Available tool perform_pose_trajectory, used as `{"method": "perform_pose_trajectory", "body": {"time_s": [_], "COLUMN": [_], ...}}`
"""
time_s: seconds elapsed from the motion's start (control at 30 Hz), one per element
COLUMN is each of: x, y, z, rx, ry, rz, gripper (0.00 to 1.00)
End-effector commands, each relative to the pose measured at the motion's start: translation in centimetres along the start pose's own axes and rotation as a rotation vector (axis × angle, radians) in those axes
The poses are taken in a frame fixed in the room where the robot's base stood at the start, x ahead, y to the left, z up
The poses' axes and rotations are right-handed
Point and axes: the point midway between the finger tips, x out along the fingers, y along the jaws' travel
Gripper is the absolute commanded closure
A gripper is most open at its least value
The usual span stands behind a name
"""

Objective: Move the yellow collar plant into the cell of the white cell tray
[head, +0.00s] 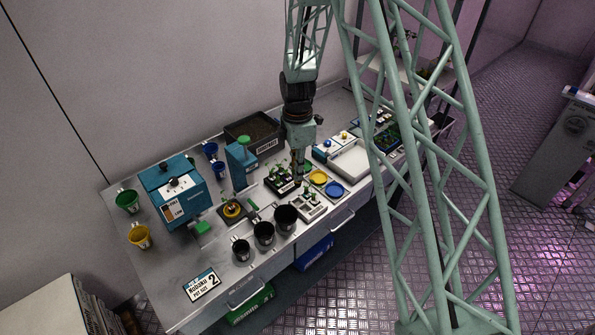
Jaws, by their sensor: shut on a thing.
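My gripper (298,172) points down over the bench, at the right end of a black tray (280,183) of small green seedlings. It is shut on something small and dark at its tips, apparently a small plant. The collar colour is too small to make out, and I cannot tell whether the plant is clear of the tray. The white cell tray (311,208) lies just in front of the gripper, near the bench's front edge. It shows dark cells and small pale patches; what is in each cell is unclear.
A yellow disc (318,177) and a blue disc (336,190) lie right of the gripper, before a white box (350,160). Black pots (264,234) stand front left of the cell tray. A teal machine (178,195) stands left. My lattice arm hides part of the right side.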

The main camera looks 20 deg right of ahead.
Motion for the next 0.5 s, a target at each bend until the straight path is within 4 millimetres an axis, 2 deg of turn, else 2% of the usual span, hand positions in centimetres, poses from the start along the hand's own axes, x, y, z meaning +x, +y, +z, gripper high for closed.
{"method": "perform_pose_trajectory", "body": {"time_s": [0.5], "x": [2.6], "y": [0.0], "z": [0.0], "rx": [0.000], "ry": [0.000], "rz": [0.000], "gripper": [1.00]}}
